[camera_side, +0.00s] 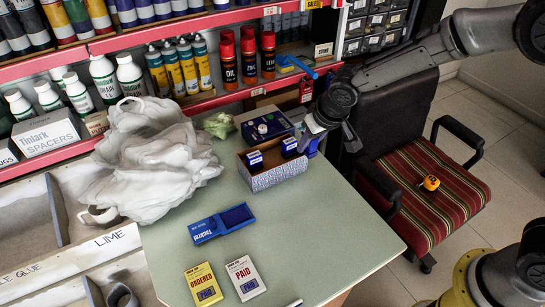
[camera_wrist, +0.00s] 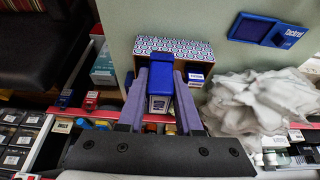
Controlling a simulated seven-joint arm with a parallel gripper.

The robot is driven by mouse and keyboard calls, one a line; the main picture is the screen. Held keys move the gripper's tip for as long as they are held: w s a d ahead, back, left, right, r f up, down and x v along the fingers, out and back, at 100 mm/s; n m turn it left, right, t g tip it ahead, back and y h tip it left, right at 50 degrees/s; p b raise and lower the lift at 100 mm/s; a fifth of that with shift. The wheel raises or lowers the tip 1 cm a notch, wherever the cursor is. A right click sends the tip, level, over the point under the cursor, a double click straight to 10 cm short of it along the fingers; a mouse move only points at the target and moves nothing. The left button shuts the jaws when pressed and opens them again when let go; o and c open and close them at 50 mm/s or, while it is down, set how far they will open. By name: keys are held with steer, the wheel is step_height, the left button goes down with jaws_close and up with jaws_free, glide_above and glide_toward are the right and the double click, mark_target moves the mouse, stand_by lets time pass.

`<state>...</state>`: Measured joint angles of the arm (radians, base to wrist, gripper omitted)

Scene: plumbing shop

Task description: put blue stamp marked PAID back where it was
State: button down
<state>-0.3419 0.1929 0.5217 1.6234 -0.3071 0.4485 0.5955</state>
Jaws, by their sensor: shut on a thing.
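My gripper (camera_wrist: 160,90) is shut on a blue stamp (camera_wrist: 160,75), with one finger on each side of it. The stamp's white label faces the wrist camera, but its wording is too small to read. In the side view, my gripper (camera_side: 312,130) is at the right end of a small patterned open box (camera_side: 277,177). Blue stamps with white labels show at the box, one at its left end (camera_side: 255,160) and one near its right end (camera_side: 290,147). In the wrist view, another stamp (camera_wrist: 195,78) is in the box, beside the held one. I cannot tell whether the held stamp touches the box.
An open blue ink pad (camera_side: 222,223) lies on the green table (camera_side: 335,225). White plastic bags (camera_side: 150,160) fill the left. A dark box (camera_side: 266,126) stands behind the patterned box.

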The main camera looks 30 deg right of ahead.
steer(key=w+a+f, duration=0.2)
steer(key=w+f, duration=0.1)
steer(key=w, duration=0.4)
glide_above(270, 159)
steer(key=s, duration=0.2)
step_height(270, 159, down, 6)
steer(key=shift+w+d+r, duration=0.1)
steer(key=shift+r, duration=0.05)
steer(key=shift+w+f, duration=0.15)
steer(key=shift+f, duration=1.65)
steer(key=shift+f, duration=0.1)
steer(key=c, duration=0.9)
jaws_free()
steer(key=shift+o, duration=0.2)
